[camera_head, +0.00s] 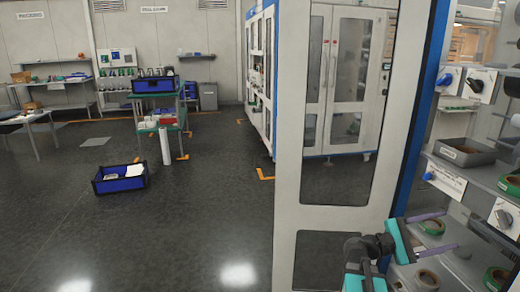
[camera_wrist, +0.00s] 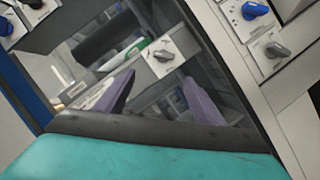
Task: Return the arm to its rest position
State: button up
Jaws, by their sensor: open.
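My gripper (camera_head: 450,229) is at the lower right in the head view, in front of the shelves beyond the blue-edged panel. Its two purple fingers are spread apart with nothing between them. My gripper also shows in the wrist view (camera_wrist: 160,92), with the fingers apart and the teal body along the bottom. Part of my arm, dark with teal, rises from the bottom edge below it. The fingers point toward the shelf with green-and-tan rings (camera_head: 431,227); I cannot tell whether they touch anything.
A tall white framed glass panel (camera_head: 287,190) stands just left of my arm. At right, shelves hold a grey bin (camera_head: 464,152) and panels with a blue knob (camera_head: 446,80). A blue crate (camera_head: 120,179) lies on the open floor at left, before a loaded cart (camera_head: 158,125).

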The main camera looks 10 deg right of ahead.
jog(key=a+f+n+t+y, duration=0.15)
jog(key=a+f, duration=0.45)
jog(key=f, duration=0.6)
jog(key=a+f+n+t+y, duration=0.1)
jog(key=a+f+n+y, duration=0.3)
jog(key=f, duration=0.9)
jog(key=a+f+m+t+y, duration=0.1)
jog(key=a+f+t, duration=0.1)
jog(key=a+f, duration=0.75)
jog(key=s+a+f+m+g+y, duration=0.1)
jog(key=s+a+f+y, duration=0.3)
jog(key=f, duration=0.3)
jog(key=s+a+f+m+g+y, duration=0.1)
jog(key=s+a+f+m, duration=0.1)
jog(key=s+a+f, duration=0.45)
jog(key=s+a+f+m+g+y, duration=0.1)
jog(key=s+a+f+g+y, duration=0.15)
jog(key=f, duration=0.65)
jog(key=s+a+f+m+y, duration=0.2)
jog(key=a+m+y, duration=0.1)
jog(key=a, duration=0.3)
jog(key=s+a+f+m+y, duration=0.2)
jog(key=a+m+y, duration=0.1)
jog(key=a, duration=0.4)
jog(key=shift+a, duration=0.3)
jog(key=shift+d+m, duration=0.1)
jog(key=shift+m, duration=0.15)
